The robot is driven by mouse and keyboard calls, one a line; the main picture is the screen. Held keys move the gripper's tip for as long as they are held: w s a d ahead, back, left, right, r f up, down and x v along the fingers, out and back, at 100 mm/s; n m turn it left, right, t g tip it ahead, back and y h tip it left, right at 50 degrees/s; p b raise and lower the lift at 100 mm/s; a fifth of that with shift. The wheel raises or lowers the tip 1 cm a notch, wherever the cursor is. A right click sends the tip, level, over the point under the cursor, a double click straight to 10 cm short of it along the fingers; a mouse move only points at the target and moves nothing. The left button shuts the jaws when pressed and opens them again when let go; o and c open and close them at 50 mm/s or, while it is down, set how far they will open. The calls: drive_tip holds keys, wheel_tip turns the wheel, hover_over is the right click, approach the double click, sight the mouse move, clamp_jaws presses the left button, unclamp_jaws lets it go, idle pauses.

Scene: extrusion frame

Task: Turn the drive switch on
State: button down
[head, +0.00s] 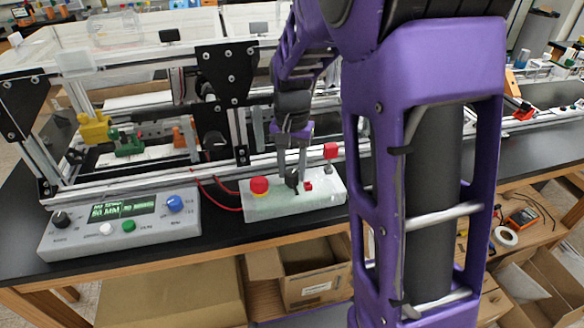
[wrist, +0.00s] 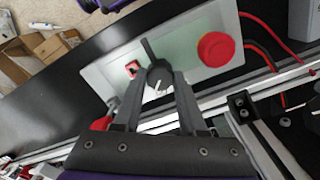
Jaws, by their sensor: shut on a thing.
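A pale switch box (head: 325,199) sits on the black bench in front of the extrusion frame. It carries a black rotary knob (head: 292,180) with a bar-shaped handle, a small red rocker switch (head: 308,186) and a red mushroom button (head: 259,185) on a yellow collar. My gripper (head: 293,172) reaches down over the box. In the wrist view my gripper (wrist: 160,78) has one finger on each side of the black knob (wrist: 157,74) and is shut on it. The red rocker (wrist: 132,68) lies just beside a fingertip. No label by the knob is readable.
A grey controller (head: 118,224) with a lit green display, a blue knob and buttons stands left of the box. Red wires (head: 215,190) run from the box's left side. A red-topped post (head: 331,151) and the frame rail are close behind.

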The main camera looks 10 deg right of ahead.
sight(292, 173)
drive_tip(key=shift+c, duration=2.3)
unclamp_jaws()
wheel_tip(292, 173, up, 18)
drive_tip(key=p, duration=0.2)
drive_tip(key=shift+f, duration=0.25)
